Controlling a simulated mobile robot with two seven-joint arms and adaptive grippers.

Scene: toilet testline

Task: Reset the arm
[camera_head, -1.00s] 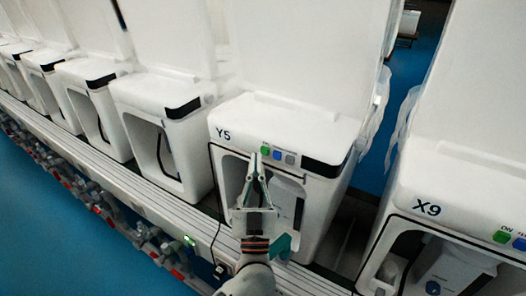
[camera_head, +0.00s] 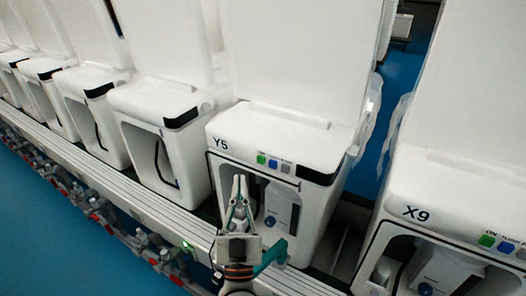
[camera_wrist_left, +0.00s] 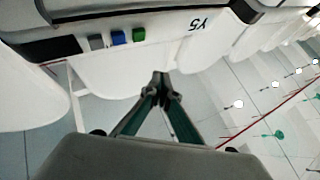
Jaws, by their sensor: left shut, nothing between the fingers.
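My left gripper (camera_head: 238,186) is in front of the open recess of the white toilet unit marked Y5 (camera_head: 230,125). Its fingers come together at the tips and hold nothing. In the left wrist view, the closed fingers (camera_wrist_left: 161,78) show at the middle, with the Y5 label and the green, blue and grey buttons (camera_wrist_left: 118,37) above, upside down. In the head view, the same buttons (camera_head: 273,163) sit on the unit's top front, clear of the gripper. My right gripper is not in view.
A unit marked X9 (camera_head: 426,210) stands at the right, with a gap beside Y5. More white units (camera_head: 160,100) line up to the left on a grey rail (camera_head: 120,183). Blue floor (camera_head: 60,240) is clear at the lower left.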

